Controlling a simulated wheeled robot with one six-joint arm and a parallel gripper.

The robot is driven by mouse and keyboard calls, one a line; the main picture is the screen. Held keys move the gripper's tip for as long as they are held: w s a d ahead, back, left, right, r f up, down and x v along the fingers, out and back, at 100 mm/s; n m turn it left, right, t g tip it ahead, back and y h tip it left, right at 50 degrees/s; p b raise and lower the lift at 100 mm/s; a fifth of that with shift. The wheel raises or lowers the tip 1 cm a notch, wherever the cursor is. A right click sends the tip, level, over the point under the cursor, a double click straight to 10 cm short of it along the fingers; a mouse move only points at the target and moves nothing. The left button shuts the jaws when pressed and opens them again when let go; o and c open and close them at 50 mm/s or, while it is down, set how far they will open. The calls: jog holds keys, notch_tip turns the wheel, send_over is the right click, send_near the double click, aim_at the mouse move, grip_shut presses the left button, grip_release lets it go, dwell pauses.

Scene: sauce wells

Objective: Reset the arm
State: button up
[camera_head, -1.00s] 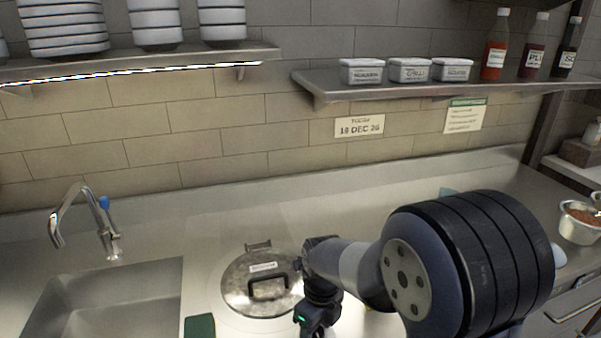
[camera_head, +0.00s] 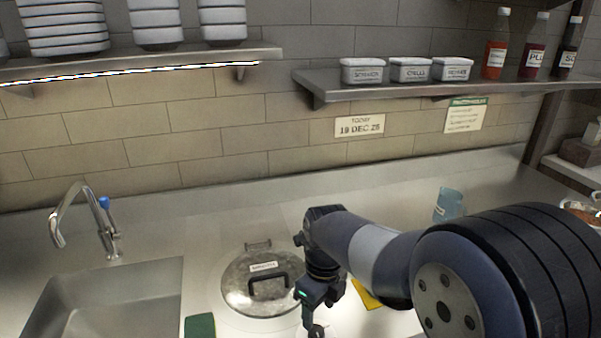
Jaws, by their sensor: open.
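My gripper (camera_head: 315,328) hangs low at the bottom of the view, pointing down, just right of a lidded steel pot. Only part of the gripper shows. It looks open, with nothing seen held in it. My arm reaches in from the lower right and hides part of the counter behind it.
The round steel lid (camera_head: 245,297) with a black handle and a label lies left of my gripper. A green cloth or sponge (camera_head: 200,326), a yellow item (camera_head: 366,295) and a blue clear container (camera_head: 448,204) are on the counter. A sink (camera_head: 110,300) is at left.

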aim_at(317, 331)
jog(key=f, duration=0.6)
jog(key=shift+s+a+f, duration=0.1)
jog(key=shift+s+f, duration=0.1)
jog(key=shift+f, duration=0.1)
jog(key=shift+w+n, duration=0.15)
jog(key=shift+n, duration=0.25)
jog(key=n, duration=0.4)
jog(key=shift+r+n+b, duration=0.1)
jog(key=shift+n+b, duration=0.3)
jog(key=n, duration=0.6)
jog(key=shift+a+n+h+b, duration=0.1)
jog(key=shift+n+h+b, duration=0.2)
jog(key=n, duration=1.1)
jog(key=shift+n+b, duration=0.3)
jog(key=shift+n, duration=0.1)
jog(key=shift+r, duration=0.1)
